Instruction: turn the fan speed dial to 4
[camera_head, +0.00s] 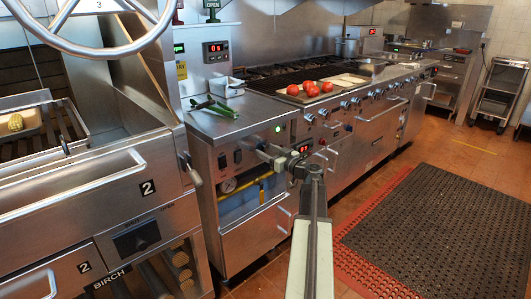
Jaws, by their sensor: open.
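My arm reaches up from the bottom of the view, and my gripper (268,154) is at the front of the steel control panel (212,163) of the counter unit. The gripper is open, with its fingers turned left toward the panel. I cannot make out the fan speed dial or its numbers for sure; the gripper covers part of the panel. I cannot tell whether the fingers touch the panel. Dark switches (222,160) are left of the gripper, a green light (278,128) is above it, and a small red display (303,148) is to its right.
A round gauge (228,185) and a yellow pipe (252,184) are below the panel. Green-handled tongs (222,110) lie on the counter. Tomatoes (312,90) sit by the grill, above a row of knobs (345,104). A steel grill drawer (75,180) stands left. The mat (440,235) floor is clear.

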